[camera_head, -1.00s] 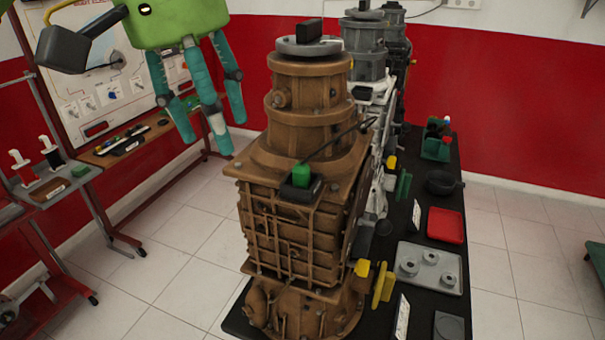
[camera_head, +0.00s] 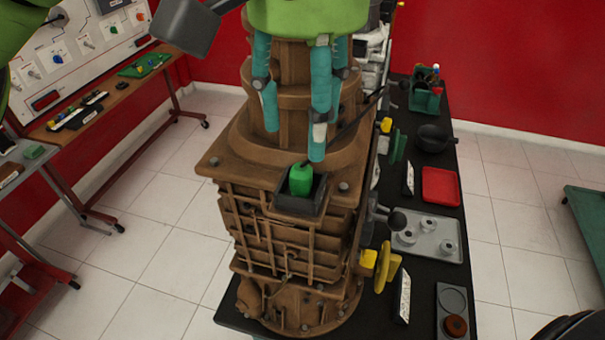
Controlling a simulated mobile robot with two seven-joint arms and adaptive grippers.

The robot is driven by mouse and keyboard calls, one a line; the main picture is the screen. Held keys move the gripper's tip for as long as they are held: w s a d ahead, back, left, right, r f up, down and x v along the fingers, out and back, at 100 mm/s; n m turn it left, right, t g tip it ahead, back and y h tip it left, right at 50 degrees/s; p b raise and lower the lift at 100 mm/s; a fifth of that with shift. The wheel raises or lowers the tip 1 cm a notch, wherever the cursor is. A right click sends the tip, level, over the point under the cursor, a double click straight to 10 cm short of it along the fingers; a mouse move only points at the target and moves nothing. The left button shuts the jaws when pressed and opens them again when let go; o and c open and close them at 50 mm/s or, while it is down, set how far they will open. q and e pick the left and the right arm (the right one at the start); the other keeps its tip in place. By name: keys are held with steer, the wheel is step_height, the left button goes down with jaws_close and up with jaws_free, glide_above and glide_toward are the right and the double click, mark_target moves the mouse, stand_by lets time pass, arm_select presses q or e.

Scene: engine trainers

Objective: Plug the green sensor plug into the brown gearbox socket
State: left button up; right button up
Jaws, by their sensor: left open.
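The brown gearbox (camera_head: 285,235) stands upright on a black table. On its upper front ledge is a square black socket (camera_head: 298,203). The green sensor plug (camera_head: 300,180) stands in the socket's mouth; I cannot tell how deep it sits. A dark cable leads from the ledge area up to the right, partly hidden by my fingers. My left gripper (camera_head: 300,125), green with teal fingers, is open and empty, fingers pointing down. It is above and just behind the plug in the picture and hides part of the gearbox's upper body. My right gripper is not in view.
The black table (camera_head: 425,270) holds a red tray (camera_head: 441,187), a grey tray (camera_head: 445,225) with round parts, a yellow handwheel (camera_head: 383,266) and a black pan (camera_head: 433,136). Another machine stands behind. The floor (camera_head: 150,270) left of the gearbox is clear.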

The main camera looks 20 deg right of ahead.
mark_target(301, 167)
arm_select(q)
steer(key=shift+w+a+f, duration=0.1)
steer(key=shift+w+f, duration=0.15)
steer(key=shift+f, duration=0.2)
steer(key=shift+w+f, duration=0.2)
steer(key=shift+f, duration=0.25)
steer(key=shift+w+f, duration=0.1)
steer(key=shift+f, duration=0.15)
steer(key=shift+f+p, duration=0.35)
steer(key=shift+p, duration=0.05)
step_height(301, 167, down, 4)
steer(key=shift+w+r+p, duration=0.1)
steer(key=shift+r+p, duration=0.15)
steer(key=shift+p, duration=0.45)
steer(key=shift+f, duration=0.4)
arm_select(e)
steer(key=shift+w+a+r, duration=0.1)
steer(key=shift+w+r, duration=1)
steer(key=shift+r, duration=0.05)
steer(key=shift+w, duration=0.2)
arm_select(q)
jaws_close()
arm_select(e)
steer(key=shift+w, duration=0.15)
